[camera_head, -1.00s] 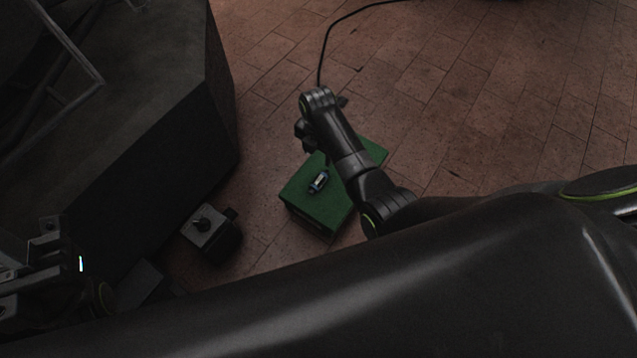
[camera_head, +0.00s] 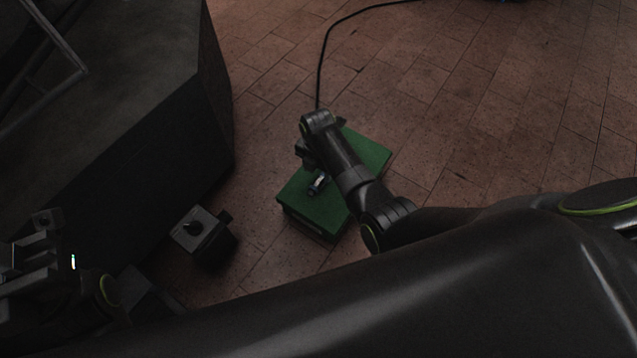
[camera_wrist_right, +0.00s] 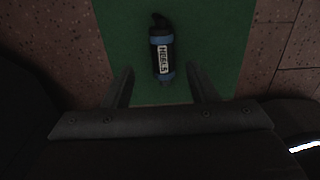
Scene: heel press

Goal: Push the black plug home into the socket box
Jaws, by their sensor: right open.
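The socket box (camera_head: 211,240) is a dark box with a grey top, standing on the floor left of a green block.
A blue-banded dark cylinder (camera_head: 318,184) labelled "HEELS" (camera_wrist_right: 163,58) lies on the green block (camera_head: 325,212), close to my right fingertips. A large dark block (camera_head: 150,130) stands behind the socket box. A black cable (camera_head: 322,60) runs over the brick floor. The floor at right is clear.

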